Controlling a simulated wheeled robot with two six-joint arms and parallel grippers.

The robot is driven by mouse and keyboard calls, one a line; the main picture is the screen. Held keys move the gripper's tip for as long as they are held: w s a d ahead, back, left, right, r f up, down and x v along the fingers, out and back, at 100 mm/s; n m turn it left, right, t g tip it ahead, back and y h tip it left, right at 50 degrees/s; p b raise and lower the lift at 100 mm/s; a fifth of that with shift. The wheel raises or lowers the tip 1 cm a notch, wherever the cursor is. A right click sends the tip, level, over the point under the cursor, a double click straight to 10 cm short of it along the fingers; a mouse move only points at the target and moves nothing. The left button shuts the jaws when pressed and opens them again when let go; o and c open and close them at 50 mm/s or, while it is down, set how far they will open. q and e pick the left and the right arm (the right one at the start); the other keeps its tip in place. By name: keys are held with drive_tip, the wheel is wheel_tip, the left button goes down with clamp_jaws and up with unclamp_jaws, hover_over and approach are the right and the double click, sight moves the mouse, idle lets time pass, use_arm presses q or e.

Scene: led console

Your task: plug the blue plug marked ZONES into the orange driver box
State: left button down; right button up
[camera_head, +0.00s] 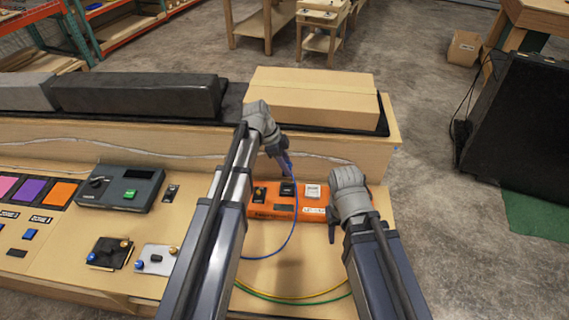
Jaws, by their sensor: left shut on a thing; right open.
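The orange driver box (273,211) lies on the wooden console in the middle, with dark and white parts on its top. My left gripper (283,155) is shut on the blue plug (288,167) and holds it above the far side of the box. A blue cable (294,229) hangs from the plug and curves down to the left behind my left arm. Any ZONES marking is too small to read. My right gripper (333,229) is open and empty at the right end of the box, partly covering that end.
Yellow and green cables (300,299) curve across the front of the console (330,275). A dark grey unit with a green button (121,189) and small switch plates stand at left. A cardboard box (312,95) and dark block (140,96) lie on the raised back shelf.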

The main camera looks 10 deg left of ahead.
use_arm(q)
drive_tip(key=shift+d, duration=0.15)
drive_tip(key=shift+f, duration=0.15)
use_arm(e)
drive_tip(key=shift+f, duration=0.1)
use_arm(q)
drive_tip(key=b, duration=0.7)
hover_over(292, 190)
drive_tip(key=a, duration=0.2)
wheel_tip(292, 190, down, 7)
drive_tip(key=shift+d, duration=0.15)
use_arm(e)
wheel_tip(292, 190, down, 7)
use_arm(q)
drive_tip(key=shift+f+b, duration=0.8)
drive_tip(key=shift+b, duration=0.15)
use_arm(e)
drive_tip(key=shift+f, duration=0.8)
idle(0.5)
